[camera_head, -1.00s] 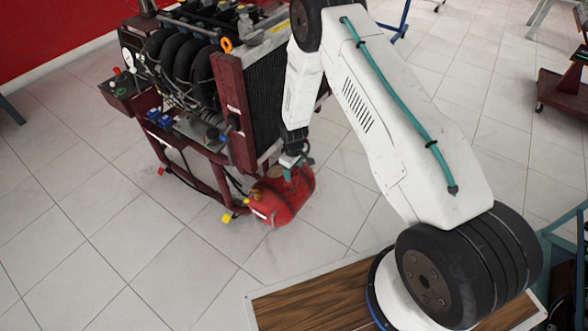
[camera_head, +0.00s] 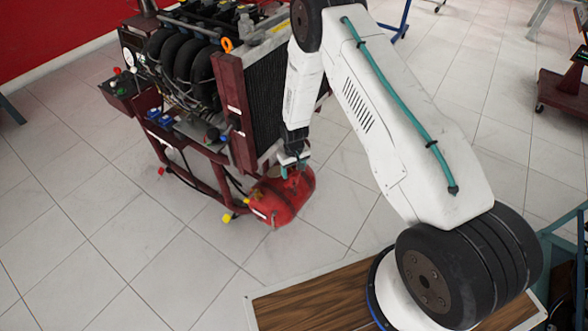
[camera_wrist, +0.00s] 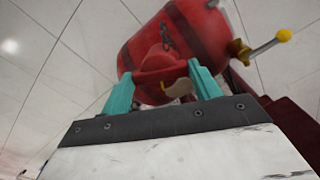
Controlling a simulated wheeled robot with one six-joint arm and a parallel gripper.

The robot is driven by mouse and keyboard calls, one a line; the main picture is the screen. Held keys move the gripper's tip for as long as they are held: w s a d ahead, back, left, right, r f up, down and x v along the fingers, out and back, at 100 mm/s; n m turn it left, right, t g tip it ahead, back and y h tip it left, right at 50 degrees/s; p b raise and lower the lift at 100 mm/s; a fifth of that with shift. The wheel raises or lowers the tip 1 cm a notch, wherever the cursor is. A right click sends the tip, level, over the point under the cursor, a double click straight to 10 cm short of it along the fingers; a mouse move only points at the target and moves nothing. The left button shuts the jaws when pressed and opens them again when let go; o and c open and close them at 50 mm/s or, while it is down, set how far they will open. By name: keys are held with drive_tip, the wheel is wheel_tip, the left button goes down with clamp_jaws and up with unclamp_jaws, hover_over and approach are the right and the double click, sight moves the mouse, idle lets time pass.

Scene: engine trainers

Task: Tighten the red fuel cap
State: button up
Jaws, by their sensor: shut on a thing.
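The red fuel tank (camera_head: 273,203) lies at the foot of the engine trainer, in the middle of the head view. It fills the top of the wrist view (camera_wrist: 172,38). My gripper (camera_head: 293,169) points down at the tank's top. In the wrist view its two teal fingers (camera_wrist: 161,72) stand on either side of a red part at the tank, which I take as the red fuel cap (camera_wrist: 158,66). The jaws are shut on it. In the head view the gripper mostly hides the cap, and its exact outline is unclear.
The engine trainer (camera_head: 230,105), with its dark red frame and radiator, stands right behind the tank. A brass fitting (camera_wrist: 238,50) with a yellow-knobbed lever (camera_wrist: 284,35) sticks out of the tank. The tiled floor (camera_head: 120,230) at left is clear.

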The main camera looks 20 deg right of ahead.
sight(294, 171)
drive_tip(key=m, duration=1.2)
drive_tip(key=shift+w+m, duration=0.1)
drive_tip(key=shift+m, duration=0.2)
idle(0.4)
drive_tip(key=o, duration=1)
drive_tip(key=shift+a, duration=0.1)
drive_tip(key=shift+r, duration=0.1)
wheel_tip(294, 171, up, 8)
drive_tip(key=shift+f, duration=0.15)
